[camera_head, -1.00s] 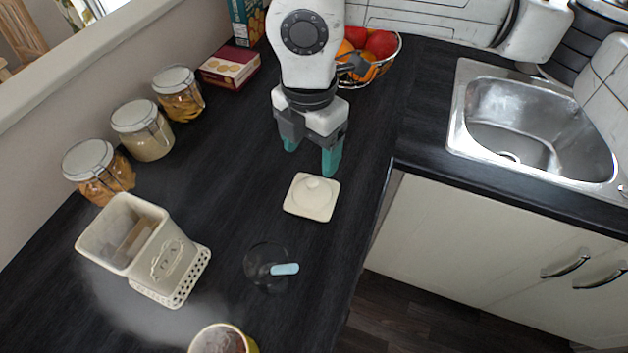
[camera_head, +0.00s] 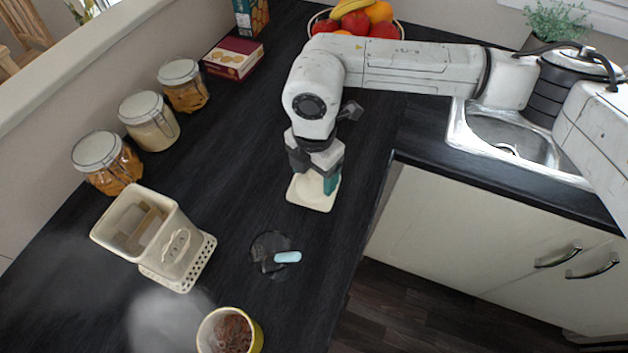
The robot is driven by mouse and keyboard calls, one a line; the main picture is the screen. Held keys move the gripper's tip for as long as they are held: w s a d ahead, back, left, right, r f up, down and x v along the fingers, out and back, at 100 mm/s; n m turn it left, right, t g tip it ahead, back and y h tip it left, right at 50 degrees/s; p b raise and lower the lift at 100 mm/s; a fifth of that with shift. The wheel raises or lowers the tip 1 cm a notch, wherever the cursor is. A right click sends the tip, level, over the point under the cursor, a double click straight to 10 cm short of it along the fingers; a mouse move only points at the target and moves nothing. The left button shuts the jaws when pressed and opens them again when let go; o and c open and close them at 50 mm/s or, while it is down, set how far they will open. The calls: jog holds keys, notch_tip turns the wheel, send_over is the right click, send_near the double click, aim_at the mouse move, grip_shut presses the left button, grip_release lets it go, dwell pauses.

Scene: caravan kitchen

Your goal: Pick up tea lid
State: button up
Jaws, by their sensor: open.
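The tea lid (camera_head: 313,200) is a cream, square lid lying on the dark counter, near its right edge. My gripper (camera_head: 318,182) is open and points down over the lid, with a teal finger at the lid's right part. The gripper hides the lid's knob and back part, so I cannot tell whether the fingers touch it. The tea canister (camera_head: 182,262), cream with a perforated base and no lid on it, stands open at the left front.
A dark round object with a light-blue piece (camera_head: 287,257) lies in front of the lid. A yellow-rimmed cup (camera_head: 257,335) stands at the front. Several glass jars (camera_head: 150,122) line the left wall. A fruit bowl (camera_head: 398,28) stands behind, a sink (camera_head: 470,140) right.

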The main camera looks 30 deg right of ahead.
jog(key=shift+c, duration=0.2)
grip_shut()
dwell(0.5)
